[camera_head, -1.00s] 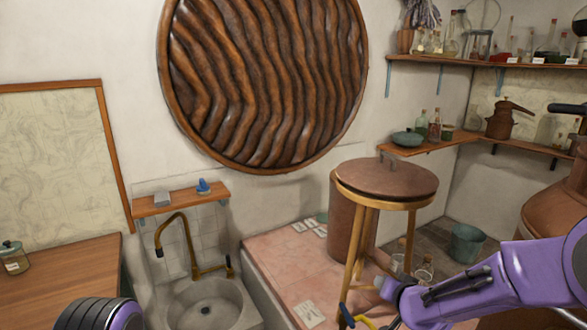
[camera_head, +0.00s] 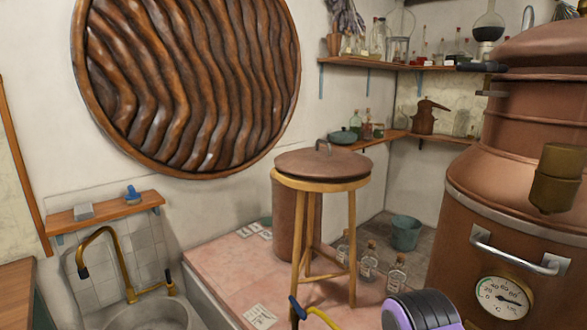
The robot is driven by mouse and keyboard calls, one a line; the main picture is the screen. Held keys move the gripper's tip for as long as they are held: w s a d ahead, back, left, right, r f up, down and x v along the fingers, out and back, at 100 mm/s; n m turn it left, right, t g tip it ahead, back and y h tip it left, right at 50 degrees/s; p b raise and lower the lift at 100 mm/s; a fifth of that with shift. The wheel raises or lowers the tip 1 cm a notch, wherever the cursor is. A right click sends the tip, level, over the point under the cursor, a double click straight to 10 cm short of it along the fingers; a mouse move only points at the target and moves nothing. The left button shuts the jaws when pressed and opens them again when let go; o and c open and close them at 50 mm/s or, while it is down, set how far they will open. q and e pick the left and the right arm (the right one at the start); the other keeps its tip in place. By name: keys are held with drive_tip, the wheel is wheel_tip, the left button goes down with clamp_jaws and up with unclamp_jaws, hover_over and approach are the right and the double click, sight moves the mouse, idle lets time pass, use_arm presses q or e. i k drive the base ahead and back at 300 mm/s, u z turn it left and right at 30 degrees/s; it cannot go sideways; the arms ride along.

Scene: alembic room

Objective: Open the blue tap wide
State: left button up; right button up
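A blue tap handle (camera_head: 298,307) shows at the bottom edge, on top of a curved yellow-brass pipe (camera_head: 324,318). It is in front of the wooden stool and the pink tiled ledge; the rest of the tap is cut off by the frame. A purple part of my arm with a ribbed black ring (camera_head: 420,310) shows at the bottom, to the right of the tap and apart from it in the picture. Neither of my grippers shows.
A wooden stool (camera_head: 351,245) with a copper lid stands behind the tap. A large copper still (camera_head: 465,215) with a dial fills the right side. Glass bottles (camera_head: 397,277) stand behind the stool. A stone sink (camera_head: 178,310) with a brass faucet is at left.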

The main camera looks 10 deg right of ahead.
sight(296, 307)
drive_tip(key=z, duration=2.45)
drive_tip(key=k, duration=0.5)
drive_tip(key=z, duration=0.95)
drive_tip(key=i, duration=0.8)
drive_tip(key=u, duration=2.15)
